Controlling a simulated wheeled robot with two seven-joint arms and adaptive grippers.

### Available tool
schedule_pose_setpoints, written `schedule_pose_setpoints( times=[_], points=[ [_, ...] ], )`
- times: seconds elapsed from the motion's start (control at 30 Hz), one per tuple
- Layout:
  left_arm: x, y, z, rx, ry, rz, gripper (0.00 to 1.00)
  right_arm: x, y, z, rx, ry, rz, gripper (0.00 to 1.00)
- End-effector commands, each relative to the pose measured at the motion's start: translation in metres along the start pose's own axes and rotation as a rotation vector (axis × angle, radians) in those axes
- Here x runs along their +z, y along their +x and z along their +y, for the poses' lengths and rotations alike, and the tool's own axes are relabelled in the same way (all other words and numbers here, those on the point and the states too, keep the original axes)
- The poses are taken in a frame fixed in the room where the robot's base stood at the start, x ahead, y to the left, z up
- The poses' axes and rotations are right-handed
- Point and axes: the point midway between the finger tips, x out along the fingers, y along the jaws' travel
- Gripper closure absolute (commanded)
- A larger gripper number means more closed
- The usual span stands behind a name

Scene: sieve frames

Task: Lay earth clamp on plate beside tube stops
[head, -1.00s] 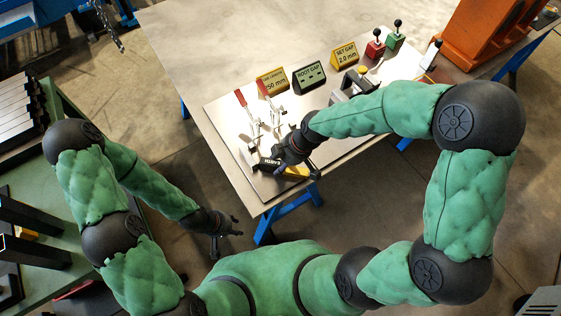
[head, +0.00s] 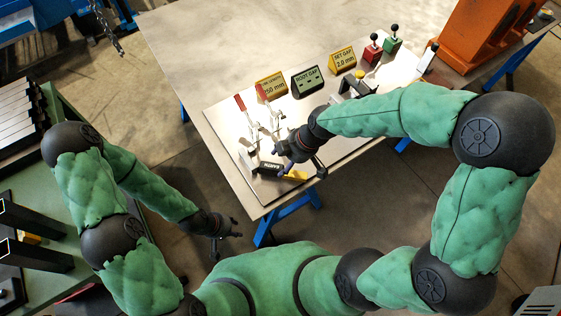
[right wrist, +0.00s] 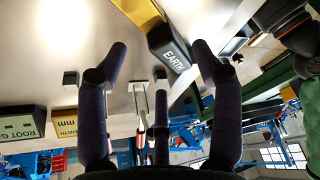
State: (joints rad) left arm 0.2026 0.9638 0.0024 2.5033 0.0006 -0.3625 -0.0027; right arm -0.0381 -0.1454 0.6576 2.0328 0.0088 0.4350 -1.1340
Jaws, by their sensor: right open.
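The earth clamp, a black block lettered EARTH (head: 268,169) with a yellow part, lies near the front-left edge of the silver plate (head: 225,120). It also shows in the right wrist view (right wrist: 170,48), at the top middle. My right gripper (head: 301,163) is at the clamp's right end in the head view. In the right wrist view its fingers (right wrist: 159,50) are spread, with the clamp beyond and between their tips. Small grey blocks, seemingly the tube stops (head: 249,160), stand just left of the clamp. My left gripper (head: 226,243) is open and empty, off the table.
Two red-handled toggle clamps (head: 241,104) stand on the plate behind the earth clamp. Yellow and black sign blocks (head: 307,81) line the back. Red (head: 372,53) and green (head: 392,45) knobbed blocks stand farther right. The table's back left (head: 200,45) is bare.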

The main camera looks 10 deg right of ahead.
Motion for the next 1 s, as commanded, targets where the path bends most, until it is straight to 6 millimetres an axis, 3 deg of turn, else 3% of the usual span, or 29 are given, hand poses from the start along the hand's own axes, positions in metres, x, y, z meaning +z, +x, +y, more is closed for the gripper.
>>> schedule_pose_setpoints(
  times=[0.03,0.2,0.4,1.0],
  points=[
    [0.0,-0.006,0.002,0.0,0.0,0.0,0.6,-0.001,-0.015,0.001,0.003,0.001,0.001,0.34],
    [0.001,-0.015,0.005,0.0,0.0,0.0,0.6,-0.001,-0.046,0.001,0.003,0.002,0.001,0.34],
    [0.001,-0.02,0.007,0.0,0.0,0.0,0.6,0.0,-0.069,0.0,0.001,0.001,0.001,0.34],
    [0.001,-0.021,0.008,0.0,0.0,0.0,0.6,0.0,-0.075,0.0,-0.001,0.0,0.0,0.34]
  ],
)
